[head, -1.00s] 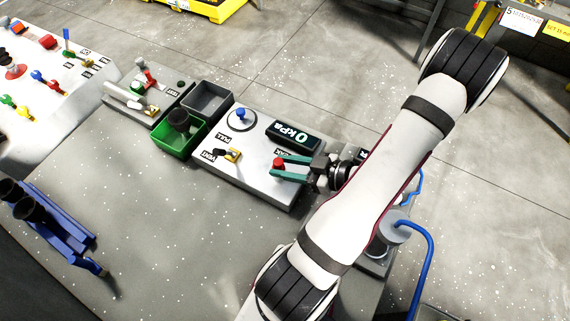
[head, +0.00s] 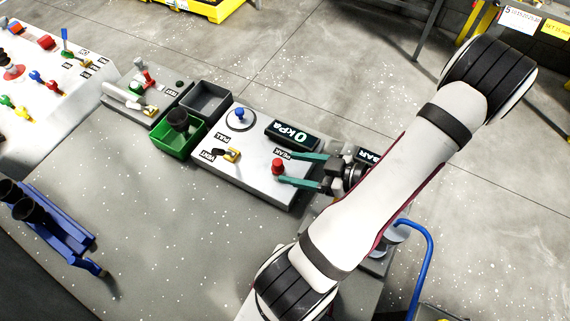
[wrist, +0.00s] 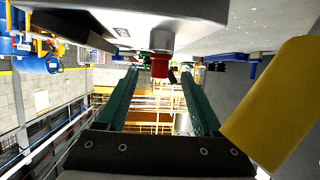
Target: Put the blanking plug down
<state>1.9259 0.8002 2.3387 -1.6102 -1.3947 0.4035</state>
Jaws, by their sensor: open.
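The red blanking plug (head: 278,167) stands at the right front of the light grey panel box (head: 235,180), by the PEAK label. My gripper (head: 281,169) has green fingers, and they are spread open. Their tips are on either side of the plug in the head view, with gaps visible. In the wrist view, the plug (wrist: 160,67) shows red with a grey part joining the panel face, and it appears between the open fingers (wrist: 158,75). No finger appears to touch it.
The panel also carries a 0 kPa display (head: 292,135), a blue knob (head: 240,114) and a yellow-black lever (head: 231,155). A green bin (head: 178,145) holding a black part and a grey bin (head: 206,98) stand left. The front table is mostly clear.

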